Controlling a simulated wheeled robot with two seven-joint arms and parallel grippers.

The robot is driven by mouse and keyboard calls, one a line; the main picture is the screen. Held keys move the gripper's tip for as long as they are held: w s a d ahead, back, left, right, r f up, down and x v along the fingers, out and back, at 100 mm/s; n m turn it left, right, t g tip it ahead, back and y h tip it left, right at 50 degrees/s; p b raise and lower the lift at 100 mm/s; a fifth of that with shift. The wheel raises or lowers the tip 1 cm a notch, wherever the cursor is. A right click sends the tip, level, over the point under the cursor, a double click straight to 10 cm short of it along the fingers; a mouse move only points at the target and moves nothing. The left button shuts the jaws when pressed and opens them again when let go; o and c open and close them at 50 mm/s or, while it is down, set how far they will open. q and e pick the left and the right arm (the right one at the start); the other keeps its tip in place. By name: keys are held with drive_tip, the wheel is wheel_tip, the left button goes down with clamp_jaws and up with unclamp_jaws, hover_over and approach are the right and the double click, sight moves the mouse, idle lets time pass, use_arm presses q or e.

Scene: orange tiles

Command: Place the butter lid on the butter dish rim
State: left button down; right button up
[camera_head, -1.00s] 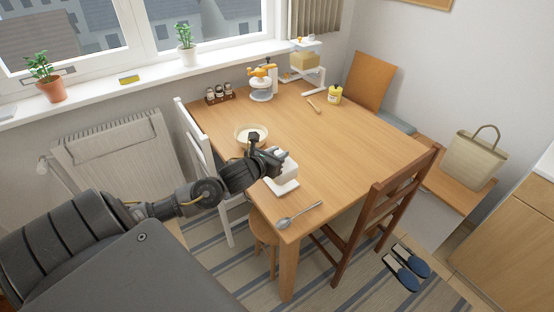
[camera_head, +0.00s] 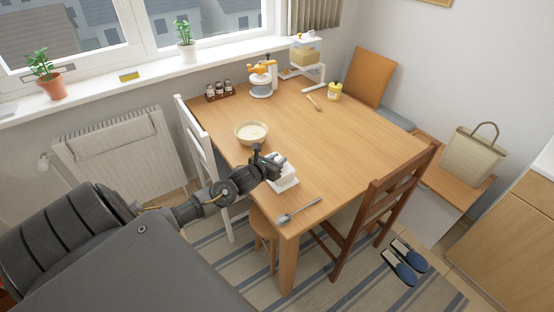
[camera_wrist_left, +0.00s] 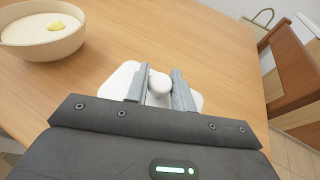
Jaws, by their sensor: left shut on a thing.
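The white butter lid (camera_head: 286,166) is over the white butter dish (camera_head: 289,184) near the table's front left corner. My left gripper (camera_head: 274,166) comes in from the left, shut on the lid's round knob. In the left wrist view the knob (camera_wrist_left: 159,84) sits between the two fingers, with the lid's white top (camera_wrist_left: 118,80) spread out below. The gripper hides part of the lid and dish. I cannot tell whether the lid touches the rim all round. My right gripper is not in view.
A cream bowl (camera_head: 251,132) stands just behind the dish, and a spoon (camera_head: 299,211) lies in front of it. The table's middle (camera_head: 330,140) is clear.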

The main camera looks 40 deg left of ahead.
use_arm(q)
drive_tip(key=shift+f, duration=0.1)
drive_tip(key=c, duration=1.6)
unclamp_jaws()
drive_tip(key=shift+f, duration=0.1)
drive_tip(key=shift+c, duration=0.2)
drive_tip(key=o, duration=0.5)
drive_tip(key=shift+c, duration=0.2)
